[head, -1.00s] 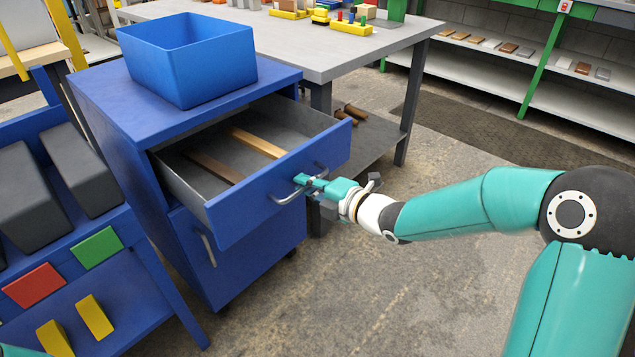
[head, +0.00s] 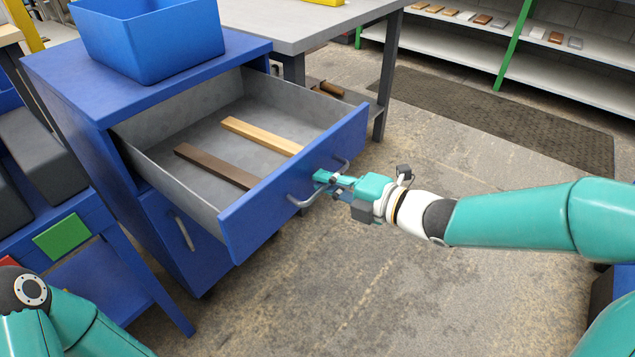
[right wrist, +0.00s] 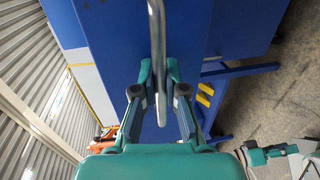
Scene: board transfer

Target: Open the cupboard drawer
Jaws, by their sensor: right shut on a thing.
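The blue cupboard (head: 75,75) stands at the left in the head view. Its top drawer (head: 290,192) is pulled well out, with a grey inside. A dark brown board (head: 215,166) and a light wooden board (head: 260,136) lie in it. My right gripper (head: 325,180) is shut on the drawer's metal handle (head: 305,199). In the right wrist view the handle (right wrist: 157,60) passes between the fingers of my right gripper (right wrist: 159,75). My left arm shows at the lower left of the head view, but its gripper is out of view.
A blue bin (head: 155,40) stands on the cupboard. A lower door with a handle (head: 184,233) is shut below the drawer. A grey table (head: 290,25) stands behind, and a blue rack with a green panel (head: 62,237) at left. The floor (head: 330,290) in front is clear.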

